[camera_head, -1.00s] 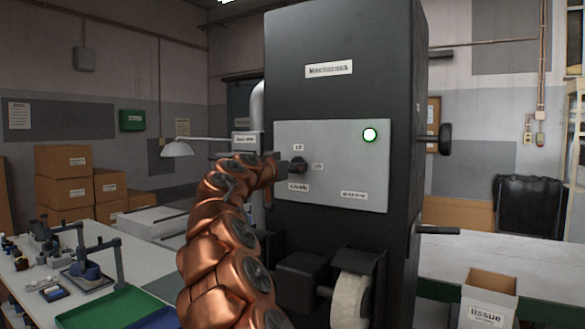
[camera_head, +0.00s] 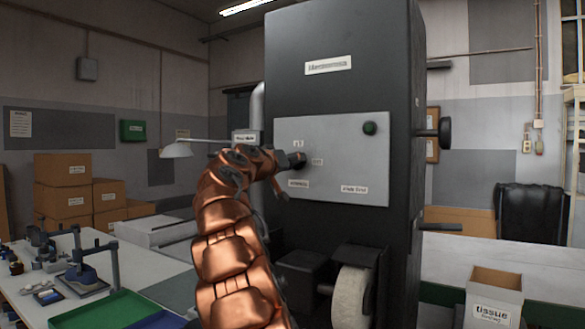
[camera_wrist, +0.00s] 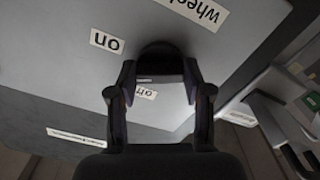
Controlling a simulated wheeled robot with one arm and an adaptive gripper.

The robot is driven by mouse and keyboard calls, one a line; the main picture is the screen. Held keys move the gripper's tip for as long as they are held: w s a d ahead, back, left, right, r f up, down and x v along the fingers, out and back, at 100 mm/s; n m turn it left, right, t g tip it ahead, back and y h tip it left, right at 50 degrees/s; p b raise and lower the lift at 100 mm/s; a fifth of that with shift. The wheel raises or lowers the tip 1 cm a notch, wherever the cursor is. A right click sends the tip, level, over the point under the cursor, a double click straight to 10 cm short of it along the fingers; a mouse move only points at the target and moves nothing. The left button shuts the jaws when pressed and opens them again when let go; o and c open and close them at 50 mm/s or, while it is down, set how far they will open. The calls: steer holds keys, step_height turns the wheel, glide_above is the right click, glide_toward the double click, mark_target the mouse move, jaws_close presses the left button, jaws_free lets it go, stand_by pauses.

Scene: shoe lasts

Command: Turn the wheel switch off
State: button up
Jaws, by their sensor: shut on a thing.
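The wheel switch (camera_wrist: 160,50) is a dark knob on the grey panel (camera_head: 345,182) of the tall black machine. My gripper (camera_wrist: 160,74) is shut on it, with one finger on each side. In the head view my gripper (camera_head: 295,161) hides most of the knob. In the wrist view an "on" label (camera_wrist: 107,41) lies left of the knob, and a partly covered label (camera_wrist: 146,92), seemingly "off", shows between the fingers. A label starting "wheel" (camera_wrist: 196,12) is at the top.
A pale grinding wheel (camera_head: 351,296) sits low on the machine. A bench with a green tray (camera_head: 103,311) and small tools is at left, with cardboard boxes (camera_head: 66,184) behind it. A tissue box (camera_head: 494,297) stands at right.

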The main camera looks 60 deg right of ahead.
steer(key=shift+n+p, duration=3.4)
steer(key=shift+n, duration=2.9)
steer(key=o, duration=1.2)
steer(key=shift+c, duration=0.2)
steer(key=shift+a, duration=0.1)
steer(key=a, duration=1.1)
steer(key=shift+s+a, duration=0.3)
steer(key=shift+a, duration=0.1)
